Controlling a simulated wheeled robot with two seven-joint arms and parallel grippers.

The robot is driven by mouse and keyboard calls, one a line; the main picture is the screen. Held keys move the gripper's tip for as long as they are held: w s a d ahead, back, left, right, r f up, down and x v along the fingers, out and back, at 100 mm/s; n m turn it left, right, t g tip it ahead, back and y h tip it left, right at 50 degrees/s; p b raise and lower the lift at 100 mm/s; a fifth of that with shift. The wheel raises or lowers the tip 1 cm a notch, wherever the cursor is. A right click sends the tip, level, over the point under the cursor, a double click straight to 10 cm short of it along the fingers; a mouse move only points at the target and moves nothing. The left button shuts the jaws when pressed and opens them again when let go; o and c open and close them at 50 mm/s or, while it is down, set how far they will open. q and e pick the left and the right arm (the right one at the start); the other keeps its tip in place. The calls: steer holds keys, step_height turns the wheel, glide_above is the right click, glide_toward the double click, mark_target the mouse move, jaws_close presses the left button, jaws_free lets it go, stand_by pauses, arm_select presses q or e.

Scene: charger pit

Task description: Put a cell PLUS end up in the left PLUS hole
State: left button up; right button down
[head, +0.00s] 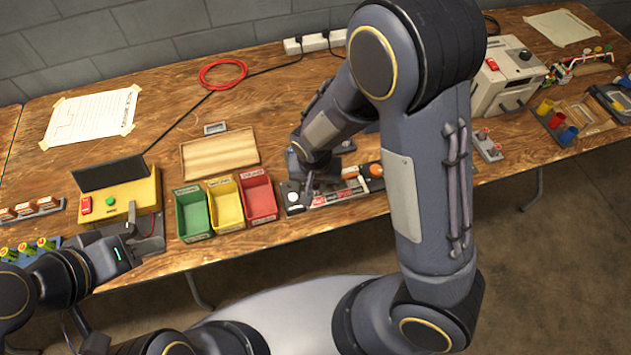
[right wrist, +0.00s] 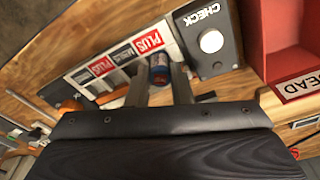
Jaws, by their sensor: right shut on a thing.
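My right gripper (right wrist: 158,88) is shut on a blue cell (right wrist: 158,73) with a red part, at the charger's label strip (right wrist: 122,53). The cell is beside a PLUS label in the right wrist view. Whether it is in a hole, and which end is up, I cannot tell. The strip alternates PLUS and MINUS labels. In the head view my right arm partly hides the charger (head: 330,195) and the right gripper (head: 318,188). My left gripper (head: 150,238) is in front of the yellow box, and its finger gap is unclear.
Green (head: 193,213), yellow (head: 228,203) and red (head: 260,198) bins stand left of the charger. The yellow box (head: 125,200) has a dark screen. A CHECK panel (right wrist: 205,45) with a white button adjoins the label strip. Several cells (head: 28,250) stand at far left.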

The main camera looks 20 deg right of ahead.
steer(key=shift+f+b, duration=0.35)
stand_by(0.4)
steer(key=c, duration=1.2)
jaws_free()
steer(key=shift+r, duration=0.1)
steer(key=shift+r+p, duration=2.9)
steer(key=shift+r, duration=0.6)
